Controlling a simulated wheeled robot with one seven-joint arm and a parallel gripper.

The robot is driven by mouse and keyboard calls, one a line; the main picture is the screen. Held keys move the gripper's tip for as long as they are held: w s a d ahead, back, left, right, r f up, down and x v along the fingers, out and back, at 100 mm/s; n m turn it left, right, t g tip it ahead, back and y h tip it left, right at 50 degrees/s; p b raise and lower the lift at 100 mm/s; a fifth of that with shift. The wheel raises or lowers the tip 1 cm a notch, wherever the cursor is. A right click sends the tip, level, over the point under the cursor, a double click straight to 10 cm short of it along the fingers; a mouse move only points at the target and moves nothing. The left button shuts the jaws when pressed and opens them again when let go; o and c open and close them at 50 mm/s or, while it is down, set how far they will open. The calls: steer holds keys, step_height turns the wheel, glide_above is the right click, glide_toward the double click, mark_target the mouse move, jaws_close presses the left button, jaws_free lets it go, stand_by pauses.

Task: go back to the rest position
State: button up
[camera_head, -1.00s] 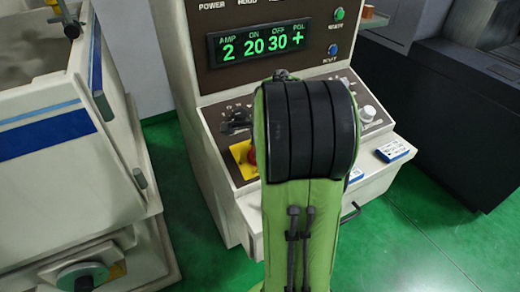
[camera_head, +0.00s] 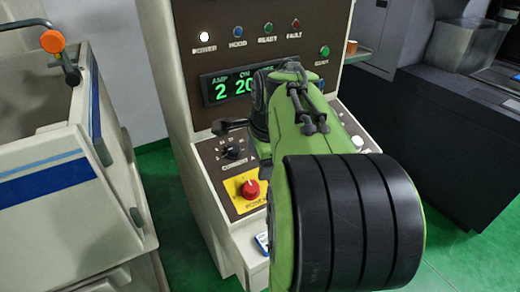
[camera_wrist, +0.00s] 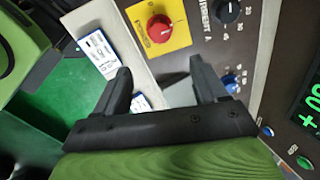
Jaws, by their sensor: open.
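My gripper (camera_wrist: 163,80) shows in the wrist view with its two dark fingers spread apart and nothing between them. Beyond the fingers is the sloped control panel (camera_wrist: 202,28), with a red knob (camera_wrist: 160,30) on a yellow plate to the upper middle. In the head view my green and black arm covers the centre and lower right. It hides much of the panel and part of the green-lit display (camera_head: 228,88). The fingers cannot be made out clearly in the head view.
The console (camera_head: 185,55) stands upright behind my arm. White-and-blue cards (camera_wrist: 97,52) lie on its front ledge. A pale machine (camera_head: 50,190) with an orange-knobbed lever (camera_head: 53,41) stands at left, a dark cabinet (camera_head: 420,125) at right. Green floor (camera_head: 165,185) shows between.

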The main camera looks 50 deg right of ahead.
steer(key=shift+s+r, duration=0.15)
steer(key=shift+r, duration=0.3)
steer(key=s+a+f+n+t, duration=0.1)
steer(key=s+a+n, duration=0.4)
steer(key=a+n, duration=0.5)
steer(key=s+a+f+n+t+y, duration=0.1)
steer(key=s+a+f+n, duration=0.2)
steer(key=a+n, duration=0.8)
steer(key=shift+s+f+n+y, duration=0.15)
steer(key=shift+s+n+y, duration=0.15)
steer(key=shift+s+n, duration=0.85)
